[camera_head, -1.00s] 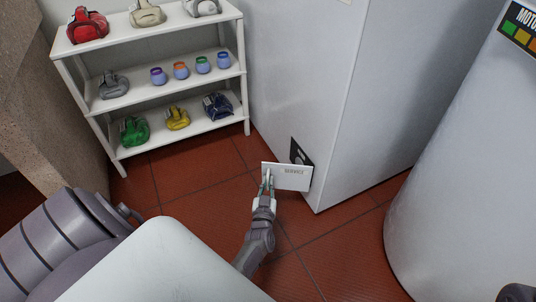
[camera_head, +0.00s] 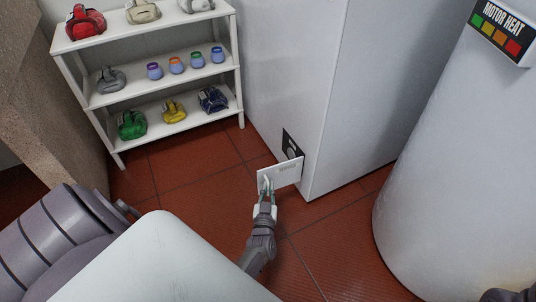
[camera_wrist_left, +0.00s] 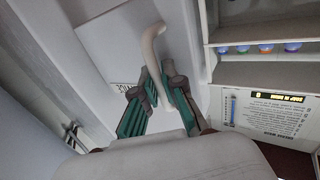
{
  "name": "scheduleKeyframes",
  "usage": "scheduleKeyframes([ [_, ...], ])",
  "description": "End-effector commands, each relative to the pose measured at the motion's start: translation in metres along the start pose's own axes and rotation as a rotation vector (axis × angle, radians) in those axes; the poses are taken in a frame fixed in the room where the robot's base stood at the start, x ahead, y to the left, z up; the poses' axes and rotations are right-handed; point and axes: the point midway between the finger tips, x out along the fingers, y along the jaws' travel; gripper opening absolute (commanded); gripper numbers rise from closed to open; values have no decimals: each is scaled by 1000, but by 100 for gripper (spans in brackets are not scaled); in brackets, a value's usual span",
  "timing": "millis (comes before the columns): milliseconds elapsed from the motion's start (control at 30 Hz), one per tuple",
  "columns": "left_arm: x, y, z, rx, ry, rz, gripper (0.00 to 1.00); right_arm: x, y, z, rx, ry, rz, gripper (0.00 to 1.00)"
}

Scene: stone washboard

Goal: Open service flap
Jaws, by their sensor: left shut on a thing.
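The white service flap (camera_head: 285,173) stands swung out from the lower corner of a tall white cabinet (camera_head: 292,85). A dark recess (camera_head: 291,147) with a round grey part shows behind it. My left gripper (camera_head: 266,184) is at the flap's outer end, its teal fingers shut on the flap's handle. In the left wrist view, the pale curved handle (camera_wrist_left: 152,45) runs down between the fingers (camera_wrist_left: 158,95), and the flap face (camera_wrist_left: 105,45) with part of its lettering is behind.
A white shelf unit (camera_head: 160,88) with kettle-like objects and small coloured pots stands at the left. A large white cylinder labelled MOTOR HEAT (camera_head: 440,150) stands at the right. Red tiled floor (camera_head: 200,168) is clear between them.

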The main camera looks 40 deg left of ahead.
Motion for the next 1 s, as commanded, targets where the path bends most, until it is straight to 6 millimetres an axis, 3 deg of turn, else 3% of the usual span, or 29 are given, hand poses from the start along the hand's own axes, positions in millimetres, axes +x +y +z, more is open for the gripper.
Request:
scheduleKeyframes([
  [300,0,-1,0,3,2,-2,0,0,0,1,0,-2,0,40],
  [333,0,-1,0,3,2,-2,13,0,0,1,0,-2,1,40],
  [400,0,-1,0,3,1,-2,21,-1,0,1,0,-3,1,40],
  [700,-1,0,0,1,0,-1,21,-2,1,3,-1,-10,5,40],
  [867,-16,-1,1,1,-1,0,21,-1,1,2,-1,-7,4,40],
  [1000,-39,-1,1,2,-2,-1,21,-1,0,1,0,-5,3,40],
])
